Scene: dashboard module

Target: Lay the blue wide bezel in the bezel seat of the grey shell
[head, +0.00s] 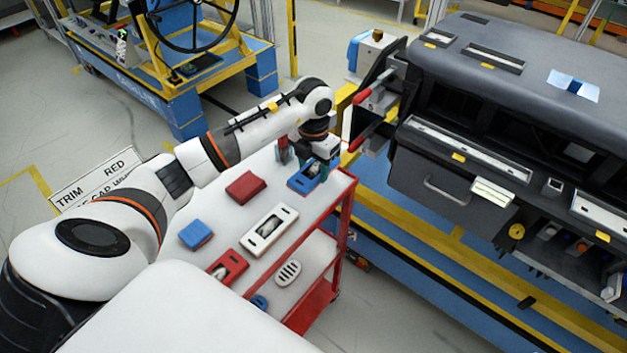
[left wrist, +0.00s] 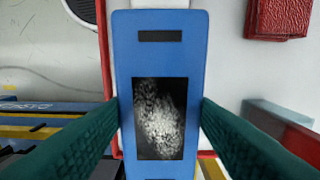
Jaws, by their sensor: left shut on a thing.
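The blue wide bezel (head: 302,181) is a flat blue frame with a dark, speckled window and a narrow slot. It is at the far end of the white-topped cart. My left gripper (head: 316,170) points down over it. In the left wrist view the bezel (left wrist: 160,63) lies between the two teal fingers of the left gripper (left wrist: 160,108), which are shut on its long sides. Whether it touches the cart top is hard to tell. The grey shell (head: 415,175) is the large dashboard at the right, with several openings and pale strips; I cannot tell which is the bezel seat. My right gripper is out of view.
The cart (head: 213,210) also holds a red block (head: 245,187), a blue block (head: 195,234), a white bezel (head: 257,240), a red bezel (head: 236,271) and a white vent (head: 288,273). Red-tipped brackets (head: 362,96) stick out between cart and shell.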

